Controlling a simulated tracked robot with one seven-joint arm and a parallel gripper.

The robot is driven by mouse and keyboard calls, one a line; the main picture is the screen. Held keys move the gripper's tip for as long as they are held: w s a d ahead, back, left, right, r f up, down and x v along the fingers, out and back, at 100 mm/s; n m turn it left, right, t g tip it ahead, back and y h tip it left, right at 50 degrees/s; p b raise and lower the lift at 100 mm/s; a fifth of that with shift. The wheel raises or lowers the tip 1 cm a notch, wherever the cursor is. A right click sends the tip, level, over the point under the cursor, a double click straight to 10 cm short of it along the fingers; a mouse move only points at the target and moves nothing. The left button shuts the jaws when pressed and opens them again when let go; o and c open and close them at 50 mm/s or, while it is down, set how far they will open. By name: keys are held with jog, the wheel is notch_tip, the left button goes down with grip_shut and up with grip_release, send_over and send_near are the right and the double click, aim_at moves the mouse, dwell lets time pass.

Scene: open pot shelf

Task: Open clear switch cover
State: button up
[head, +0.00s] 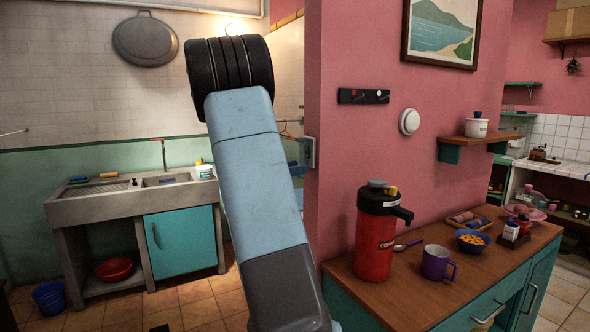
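I cannot make out a clear switch cover for certain. A small grey box (308,152) is fixed to the narrow end of the pink wall, just right of my arm, and may be the switch. It is too small and edge-on to tell whether it has a cover or whether that is open. A white round fitting (409,121) and a black strip with small knobs (363,96) are on the wide pink wall face. My arm rises through the middle of the view to a black ribbed part. My gripper is not visible.
A wooden-topped counter (405,285) at lower right holds a red dispenser (374,240), a purple mug (437,263) and a bowl (472,241). A small shelf (473,141) juts from the wall. A sink unit (90,208) stands at left.

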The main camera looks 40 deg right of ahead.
grip_shut()
dwell(0.3)
jog(key=shift+d, duration=0.1)
